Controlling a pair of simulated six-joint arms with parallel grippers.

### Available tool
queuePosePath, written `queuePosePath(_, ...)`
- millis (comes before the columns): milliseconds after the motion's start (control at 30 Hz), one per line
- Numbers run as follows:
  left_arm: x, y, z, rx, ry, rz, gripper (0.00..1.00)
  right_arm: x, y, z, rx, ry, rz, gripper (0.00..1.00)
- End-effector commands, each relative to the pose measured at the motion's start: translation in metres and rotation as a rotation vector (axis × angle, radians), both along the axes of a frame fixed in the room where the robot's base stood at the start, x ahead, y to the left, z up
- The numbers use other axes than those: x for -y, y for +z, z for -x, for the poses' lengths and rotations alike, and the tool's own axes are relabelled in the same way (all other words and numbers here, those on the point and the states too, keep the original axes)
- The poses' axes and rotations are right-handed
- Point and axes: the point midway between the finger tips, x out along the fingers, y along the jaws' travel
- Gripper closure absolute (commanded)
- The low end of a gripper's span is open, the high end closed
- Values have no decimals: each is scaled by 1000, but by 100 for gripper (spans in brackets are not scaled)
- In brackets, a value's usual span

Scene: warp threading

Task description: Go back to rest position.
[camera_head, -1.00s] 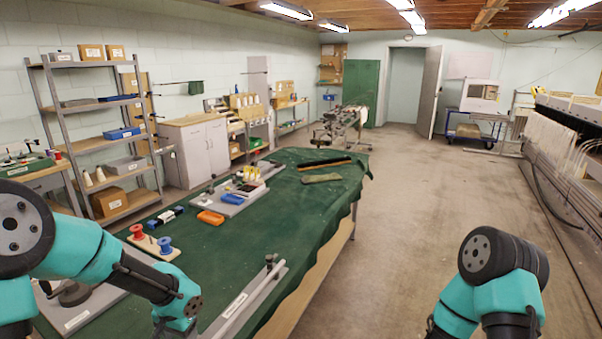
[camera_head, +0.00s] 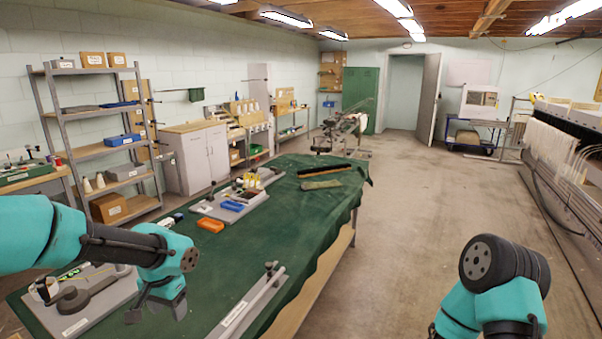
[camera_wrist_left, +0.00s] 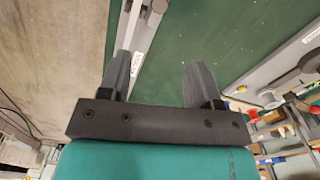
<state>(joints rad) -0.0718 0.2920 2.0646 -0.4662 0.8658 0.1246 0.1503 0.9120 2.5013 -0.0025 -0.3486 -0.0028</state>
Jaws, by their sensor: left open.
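My left gripper (camera_head: 157,308) hangs at the end of the left arm over the near left part of the green-covered table (camera_head: 215,265). Its fingers are apart. In the left wrist view the two fingers of the left gripper (camera_wrist_left: 160,75) stand apart with only green cloth and a grey rail behind them, so it is empty. My right arm (camera_head: 495,275) is at the lower right, beside the table over the floor. Its gripper is out of the picture.
A grey board (camera_head: 90,315) with a dark tool lies below the left arm. A grey rail (camera_head: 250,300) lies along the table's right edge. The floor (camera_head: 410,220) right of the table is clear.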

Motion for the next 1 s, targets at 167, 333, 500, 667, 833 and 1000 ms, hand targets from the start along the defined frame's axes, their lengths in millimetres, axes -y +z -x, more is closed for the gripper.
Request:
queuePosePath(167,0,-31,1,-6,0,-1,42,0,0,0,0,0,0,57)
queuePosePath(333,0,-57,1,-6,0,-2,42,0,0,0,0,0,0,57)
queuePosePath(500,0,-84,1,-6,0,-1,42,0,0,0,0,0,0,57)
queuePosePath(667,-1,-109,1,-5,1,0,42,0,0,0,0,0,0,57)
queuePosePath(833,-1,-135,1,-5,1,0,42,0,0,0,0,0,0,57)
queuePosePath(1000,0,-161,1,-5,0,1,42,0,0,0,0,0,0,57)
